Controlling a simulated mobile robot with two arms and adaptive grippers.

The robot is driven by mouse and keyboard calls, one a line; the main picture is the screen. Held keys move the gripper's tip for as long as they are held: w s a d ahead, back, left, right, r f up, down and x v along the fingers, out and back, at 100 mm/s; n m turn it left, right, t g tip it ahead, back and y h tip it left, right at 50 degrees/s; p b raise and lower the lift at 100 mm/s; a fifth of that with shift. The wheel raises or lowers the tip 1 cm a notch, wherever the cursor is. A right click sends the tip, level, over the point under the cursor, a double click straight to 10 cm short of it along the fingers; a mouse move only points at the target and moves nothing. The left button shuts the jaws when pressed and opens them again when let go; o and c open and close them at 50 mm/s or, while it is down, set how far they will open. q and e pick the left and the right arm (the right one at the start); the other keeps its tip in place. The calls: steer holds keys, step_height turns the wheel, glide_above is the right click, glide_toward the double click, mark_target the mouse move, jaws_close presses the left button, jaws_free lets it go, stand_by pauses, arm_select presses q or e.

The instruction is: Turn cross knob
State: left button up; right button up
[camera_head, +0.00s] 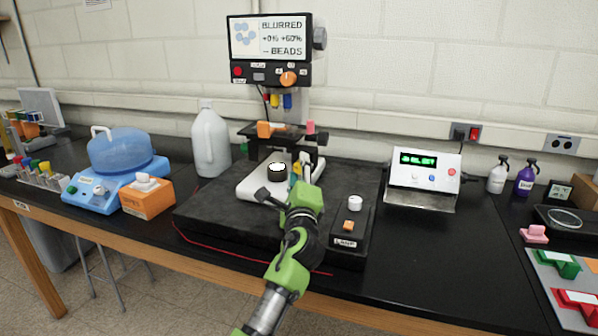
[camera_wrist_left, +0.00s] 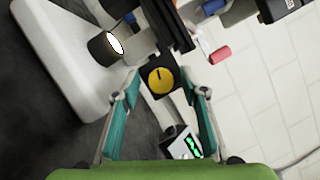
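The microscope (camera_head: 278,150) stands on a black slab on the bench. In the left wrist view a round yellow knob (camera_wrist_left: 161,79) with a dark mark sits on a black block at the microscope's side. I cannot tell for certain whether it is the cross knob. My left gripper (camera_head: 297,174) reaches to the right side of the microscope base. In the left wrist view its two teal fingers (camera_wrist_left: 163,94) are open, with the knob between and beyond their tips. I see no contact with it. In the head view the gripper largely hides the knob. My right gripper is not in view.
A lamp box (camera_head: 350,228) with an orange switch is close right of my left gripper. A display unit (camera_head: 424,178) stands farther right. An orange box (camera_head: 147,197), a blue centrifuge (camera_head: 112,178) and a white jug (camera_head: 210,142) are at left.

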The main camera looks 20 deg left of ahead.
arm_select(q)
steer(key=shift+s, duration=0.1)
steer(key=v, duration=1.2)
